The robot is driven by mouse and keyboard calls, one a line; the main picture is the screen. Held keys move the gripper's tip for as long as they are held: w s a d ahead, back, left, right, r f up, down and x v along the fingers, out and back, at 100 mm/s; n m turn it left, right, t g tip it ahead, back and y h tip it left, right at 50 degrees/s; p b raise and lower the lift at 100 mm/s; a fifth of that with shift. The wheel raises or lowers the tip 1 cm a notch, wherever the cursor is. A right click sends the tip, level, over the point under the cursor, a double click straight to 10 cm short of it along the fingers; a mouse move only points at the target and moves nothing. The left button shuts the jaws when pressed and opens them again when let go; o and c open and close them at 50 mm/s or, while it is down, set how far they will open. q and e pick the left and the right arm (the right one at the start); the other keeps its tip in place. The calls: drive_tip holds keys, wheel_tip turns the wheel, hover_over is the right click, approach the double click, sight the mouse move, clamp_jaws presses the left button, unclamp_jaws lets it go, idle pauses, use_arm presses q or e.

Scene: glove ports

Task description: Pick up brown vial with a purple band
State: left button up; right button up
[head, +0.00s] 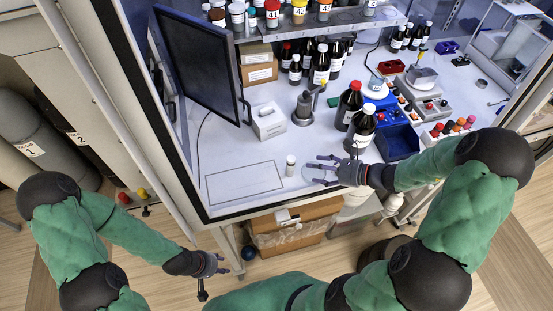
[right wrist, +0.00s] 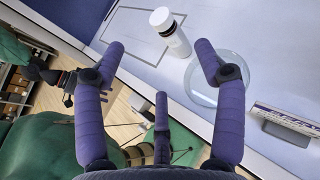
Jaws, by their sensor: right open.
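A small vial (head: 290,165) stands upright on the white worktop near its front edge. In the right wrist view the vial (right wrist: 178,42) shows a white cap, a dark brown neck and a white label; I cannot make out a purple band. My right gripper (head: 313,168) is open and empty, just right of the vial, with its fingers pointing towards it and not touching it. It lies over a clear round dish (right wrist: 215,100). My left gripper (head: 222,265) is open and empty, low in front of the bench, away from the vial.
A rectangle outline (head: 243,184) is marked left of the vial. A white box (head: 269,121) and a dark monitor (head: 203,64) stand behind. Large brown bottles (head: 360,128), a blue bin (head: 397,142) and equipment crowd the right. The worktop around the vial is mostly clear.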

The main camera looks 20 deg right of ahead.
sight(294, 164)
drive_tip(key=x, duration=0.6)
drive_tip(key=shift+f+b, duration=0.1)
drive_tip(key=shift+b, duration=0.2)
drive_tip(key=x, duration=0.4)
drive_tip(key=shift+w+a+f, duration=0.1)
drive_tip(key=shift+w+f, duration=0.05)
drive_tip(key=shift+w, duration=0.2)
drive_tip(key=c, duration=1.1)
